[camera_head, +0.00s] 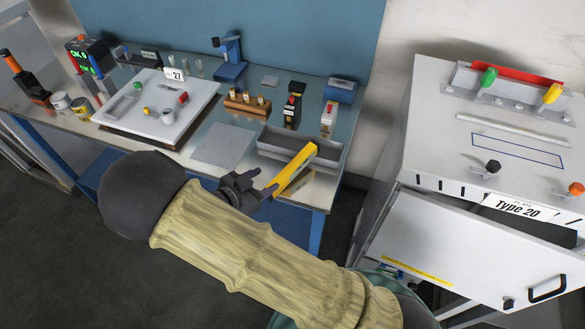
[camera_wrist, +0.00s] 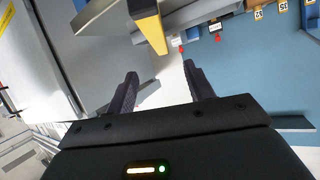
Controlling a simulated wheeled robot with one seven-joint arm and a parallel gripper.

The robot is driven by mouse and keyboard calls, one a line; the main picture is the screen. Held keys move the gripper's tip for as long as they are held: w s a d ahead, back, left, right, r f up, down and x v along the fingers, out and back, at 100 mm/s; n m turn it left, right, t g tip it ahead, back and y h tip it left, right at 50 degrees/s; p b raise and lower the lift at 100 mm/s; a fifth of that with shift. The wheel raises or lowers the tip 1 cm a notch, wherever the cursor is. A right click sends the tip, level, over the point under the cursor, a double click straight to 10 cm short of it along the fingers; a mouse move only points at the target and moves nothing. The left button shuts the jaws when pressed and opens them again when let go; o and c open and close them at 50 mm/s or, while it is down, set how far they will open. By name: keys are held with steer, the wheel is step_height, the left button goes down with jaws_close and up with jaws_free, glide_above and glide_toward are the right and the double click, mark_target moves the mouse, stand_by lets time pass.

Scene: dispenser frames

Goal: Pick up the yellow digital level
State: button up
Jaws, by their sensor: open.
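The yellow digital level (camera_head: 298,166) is a long yellow bar with a dark side. In the head view it lies slantwise across the front right part of a grey tray (camera_head: 268,153), its near end at the tray's front side. My gripper (camera_head: 268,188) is close to that near end. In the wrist view the level (camera_wrist: 149,28) shows at the top, beyond the fingertips and slightly left of centre. My gripper is open there (camera_wrist: 160,78), with nothing between its fingers. Whether a finger touches the level cannot be told.
A wooden block with small pieces (camera_head: 240,107), a blue stand (camera_head: 230,70) and a white board (camera_head: 195,105) stand on the bench. A flat grey plate (camera_head: 222,147) lies left of the tray. A white cabinet (camera_head: 425,130) with an open drawer stands at right.

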steer(key=p, duration=0.2)
glide_toward(292, 165)
steer(key=x, duration=0.5)
steer(key=shift+d, duration=0.1)
steer(key=p+x, duration=0.2)
steer(key=x, duration=0.2)
steer(key=shift+p, duration=0.4)
steer(key=shift+w+d+f, duration=0.3)
steer(key=shift+w+d, duration=0.05)
jaws_close()
